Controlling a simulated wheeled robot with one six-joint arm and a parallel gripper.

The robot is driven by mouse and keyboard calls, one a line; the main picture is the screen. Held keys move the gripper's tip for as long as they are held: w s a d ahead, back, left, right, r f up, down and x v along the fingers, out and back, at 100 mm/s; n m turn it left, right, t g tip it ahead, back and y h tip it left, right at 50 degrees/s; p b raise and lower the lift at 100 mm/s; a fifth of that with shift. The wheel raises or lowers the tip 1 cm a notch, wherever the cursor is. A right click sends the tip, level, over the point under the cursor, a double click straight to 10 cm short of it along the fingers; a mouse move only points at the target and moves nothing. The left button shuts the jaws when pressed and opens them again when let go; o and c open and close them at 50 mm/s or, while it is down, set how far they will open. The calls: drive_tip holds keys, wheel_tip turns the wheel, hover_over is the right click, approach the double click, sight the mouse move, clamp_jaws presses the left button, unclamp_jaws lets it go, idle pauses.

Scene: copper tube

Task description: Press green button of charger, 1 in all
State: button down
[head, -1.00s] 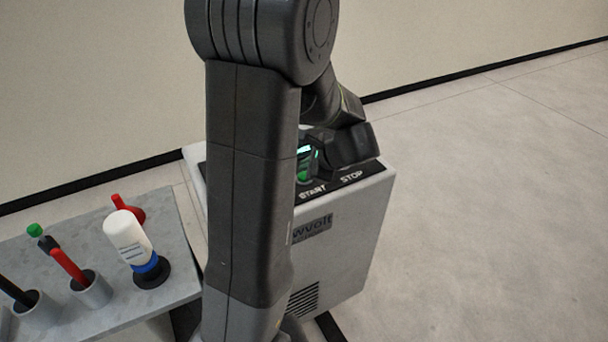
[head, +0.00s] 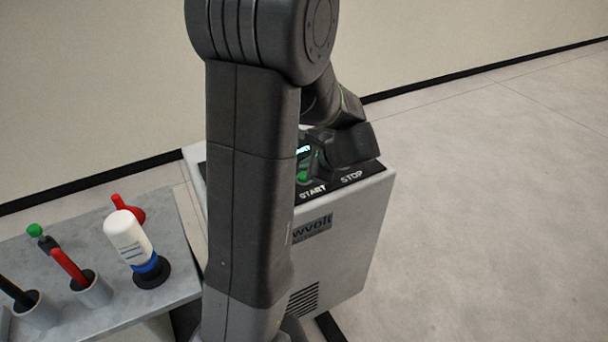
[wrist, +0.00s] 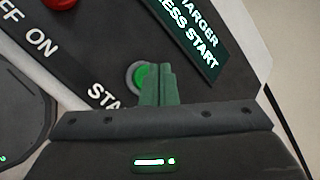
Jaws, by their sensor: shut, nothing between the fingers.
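The charger (head: 345,240) is a light grey box with a dark top panel marked START and STOP. Its green button (head: 302,176) shows in the head view just right of my arm, partly hidden. In the wrist view the green button (wrist: 140,76) is a lit round disc in a pale ring, partly covered by my fingers. My gripper (wrist: 158,68) is shut and empty, its fingertips over the right part of the button. I cannot tell whether they touch it. In the head view the fingertips are hard to make out.
A lit display (wrist: 195,40) and a red knob (wrist: 60,3) are on the panel. A grey table (head: 175,215) at the left holds a white bottle (head: 128,236) and cups with a red handle (head: 68,266). The floor (head: 490,220) at right is clear.

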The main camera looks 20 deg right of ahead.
drive_tip(key=shift+f, duration=0.1)
drive_tip(key=shift+f+b, duration=0.35)
drive_tip(key=shift+b, duration=0.05)
drive_tip(key=shift+f+b, duration=0.4)
drive_tip(key=shift+f, duration=0.05)
idle(0.7)
idle(0.4)
drive_tip(key=shift+r+p, duration=0.75)
drive_tip(key=shift+r, duration=0.15)
drive_tip(key=shift+r, duration=0.1)
wheel_tip(320, 180, up, 5)
drive_tip(key=p, duration=0.4)
idle(0.5)
